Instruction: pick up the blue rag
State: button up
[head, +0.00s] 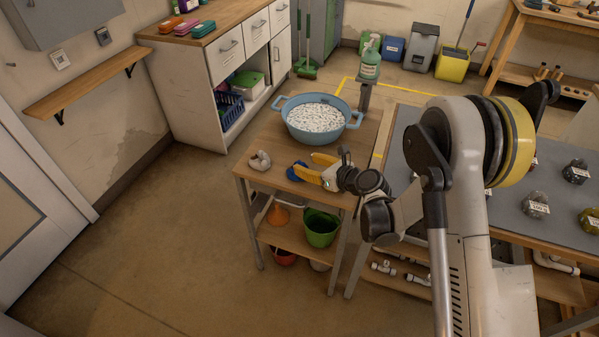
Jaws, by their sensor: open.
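The blue rag (291,174) lies as a small crumpled patch on the wooden top of the small table, partly hidden by my gripper. My gripper (303,164) has yellow fingers spread apart, pointing left, right at the rag. One finger overlaps the rag in the picture. I cannot tell whether the finger touches the rag or is above it.
A blue two-handled tub (320,138) full of white foam or pellets stands just behind the gripper. A beige crumpled thing (259,160) lies to the left. A green bottle (370,62) stands behind the tub. Buckets, including a green one (321,229), sit on the lower shelf.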

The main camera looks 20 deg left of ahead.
aim_at(300, 161)
jog(key=b+x, duration=0.2)
jog(key=x, duration=0.3)
jog(key=shift+d+f, duration=0.1)
jog(key=shift+f, duration=0.1)
jog(key=shift+d+r, duration=0.1)
jog(key=shift+c, duration=0.5)
grip_shut()
notch_tip(300, 161, up, 5)
jog(key=shift+f+p, duration=0.15)
jog(key=shift+p, duration=1.1)
jog(key=w+r+p+v, duration=0.1)
jog(key=w+p+v, duration=0.1)
jog(key=v, duration=1.1)
jog(key=shift+d+r+p, duration=0.15)
jog(key=shift+d+p, duration=0.25)
jog(key=shift+p, duration=0.2)
jog(key=shift+w, duration=0.1)
